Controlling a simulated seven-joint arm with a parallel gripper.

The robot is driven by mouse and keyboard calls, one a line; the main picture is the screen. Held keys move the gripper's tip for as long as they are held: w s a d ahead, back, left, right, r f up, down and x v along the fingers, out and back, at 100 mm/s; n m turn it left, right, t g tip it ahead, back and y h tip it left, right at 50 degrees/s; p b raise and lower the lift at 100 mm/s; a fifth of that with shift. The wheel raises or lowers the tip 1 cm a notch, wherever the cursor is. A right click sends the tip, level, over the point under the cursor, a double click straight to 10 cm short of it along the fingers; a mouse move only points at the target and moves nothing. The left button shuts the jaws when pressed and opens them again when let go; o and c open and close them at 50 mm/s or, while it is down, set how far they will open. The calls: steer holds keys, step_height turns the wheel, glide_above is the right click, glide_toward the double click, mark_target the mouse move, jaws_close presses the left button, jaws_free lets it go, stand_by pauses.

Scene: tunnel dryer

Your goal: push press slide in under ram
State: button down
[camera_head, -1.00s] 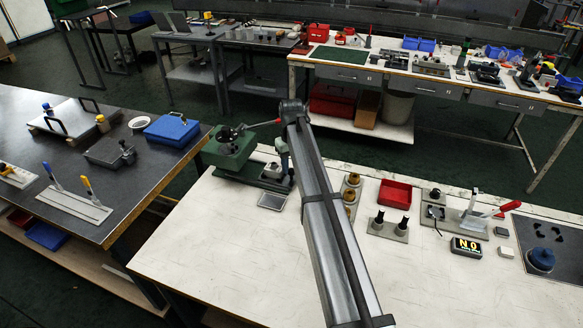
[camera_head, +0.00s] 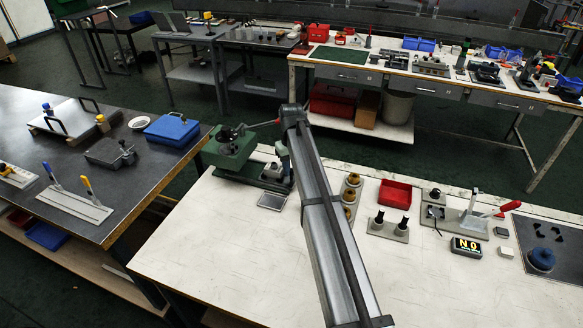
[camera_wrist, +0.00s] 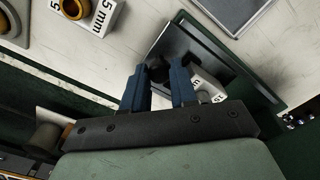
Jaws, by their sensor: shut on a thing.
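The ram is not clear in the wrist view. My arm hides part of the slide area in the head view.
A small grey tray (camera_head: 272,201) lies in front of the press. Brass rings (camera_head: 351,195) on a plate stand right of my arm, with a red bin (camera_head: 395,192) beyond. The bench's front left is clear.

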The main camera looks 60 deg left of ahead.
mark_target(271, 166)
steer(key=s+a, duration=0.5)
steer(key=shift+s+a, duration=0.2)
steer(key=shift+a, duration=0.05)
steer(key=c, duration=1.2)
jaws_free()
steer(key=shift+o, duration=0.2)
step_height(271, 166, up, 14)
steer(key=shift+f, duration=0.1)
